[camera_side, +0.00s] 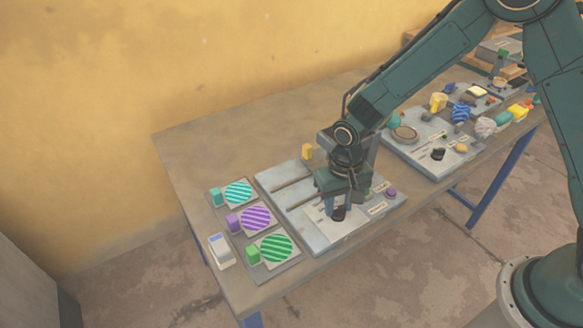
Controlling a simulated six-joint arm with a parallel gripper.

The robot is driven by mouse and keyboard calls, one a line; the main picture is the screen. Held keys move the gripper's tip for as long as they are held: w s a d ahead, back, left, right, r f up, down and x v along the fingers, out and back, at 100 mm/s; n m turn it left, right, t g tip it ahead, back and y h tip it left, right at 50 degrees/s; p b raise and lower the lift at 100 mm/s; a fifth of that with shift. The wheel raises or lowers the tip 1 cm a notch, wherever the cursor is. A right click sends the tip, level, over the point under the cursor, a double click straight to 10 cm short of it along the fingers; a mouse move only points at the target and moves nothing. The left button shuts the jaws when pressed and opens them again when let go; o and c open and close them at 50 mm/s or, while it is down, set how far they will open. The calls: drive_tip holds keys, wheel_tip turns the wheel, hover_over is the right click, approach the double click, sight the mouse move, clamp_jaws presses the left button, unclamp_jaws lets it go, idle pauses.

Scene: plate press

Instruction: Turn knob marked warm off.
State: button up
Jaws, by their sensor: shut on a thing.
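A dark knob (339,214) sits on a pale label plate (320,224) at the front of a grey slotted panel (280,182). My gripper (338,208) points down over this knob and is shut on it. The fingers hide part of the knob, so its pointer direction cannot be told. Small label strips (377,208) lie beside it, but their words are too small to read. Another dark knob (438,154) stands on a second grey panel (415,158) further right. I cannot tell which knob is marked warm.
Striped discs in teal (238,193), purple (257,218) and green (276,248) lie left, each beside a block. A white box (221,250) stands at the left edge. A purple button (391,193) is right of my gripper. Several small objects crowd the table's far right.

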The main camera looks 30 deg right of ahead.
sight(339, 206)
drive_tip(key=o, duration=1)
drive_tip(key=shift+r, duration=0.15)
wheel_tip(339, 206, up, 14)
drive_tip(key=shift+f, duration=0.2)
idle(0.4)
